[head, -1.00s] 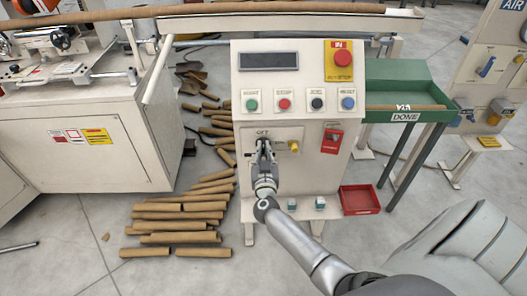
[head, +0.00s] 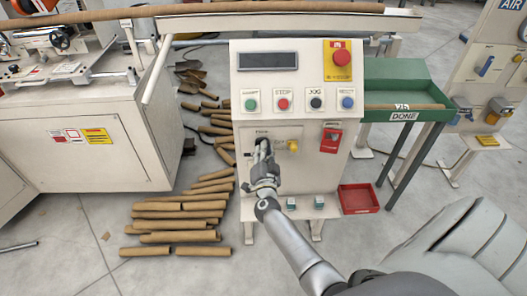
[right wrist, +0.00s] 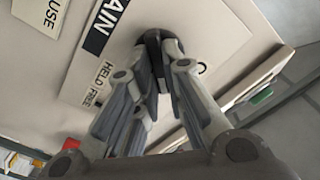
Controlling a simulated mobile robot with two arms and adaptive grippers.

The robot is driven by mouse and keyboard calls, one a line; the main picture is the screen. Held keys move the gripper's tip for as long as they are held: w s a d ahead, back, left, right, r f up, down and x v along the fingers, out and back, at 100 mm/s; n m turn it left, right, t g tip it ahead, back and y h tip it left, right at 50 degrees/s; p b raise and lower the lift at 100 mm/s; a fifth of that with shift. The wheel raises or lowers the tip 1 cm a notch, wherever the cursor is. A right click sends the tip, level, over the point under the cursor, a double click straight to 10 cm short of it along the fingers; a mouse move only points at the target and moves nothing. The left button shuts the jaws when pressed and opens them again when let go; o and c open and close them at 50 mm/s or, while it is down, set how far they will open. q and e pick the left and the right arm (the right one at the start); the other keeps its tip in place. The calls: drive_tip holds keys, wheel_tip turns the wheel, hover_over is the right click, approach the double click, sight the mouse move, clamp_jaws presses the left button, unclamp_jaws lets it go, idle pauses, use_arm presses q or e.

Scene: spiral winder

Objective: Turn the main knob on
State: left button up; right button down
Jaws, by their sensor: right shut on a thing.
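The main knob (head: 264,142) is a small dark knob on the front panel of the white control cabinet (head: 250,180), left of a yellow knob. It also shows in the right wrist view as a black knob (right wrist: 152,38) beside a plate ending in "AIN" and a label "HELD FREE". My right gripper (head: 263,150) is at the panel with its fingers shut on the main knob, one on each side. In the right wrist view the fingertips of this gripper (right wrist: 160,62) partly cover the knob. The knob's exact pointing direction is hard to tell. My left gripper is out of view.
Above the knob are several coloured push buttons (head: 284,103), a dark display (head: 268,61) and a red emergency stop (head: 341,58). A red tray (head: 375,200) sits lower right, and a green table (head: 400,72) stands right. Brown tubes (head: 185,226) lie on the floor at left.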

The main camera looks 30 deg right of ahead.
drive_tip(key=shift+s+d+f+m+b, duration=0.15)
drive_tip(key=shift+m+b, duration=0.5)
drive_tip(key=shift+m, duration=1.75)
drive_tip(key=shift+w+f+m+b, duration=0.1)
drive_tip(key=shift+m+b, duration=0.55)
drive_tip(key=shift+m, duration=1.75)
drive_tip(key=c, duration=1.5)
unclamp_jaws()
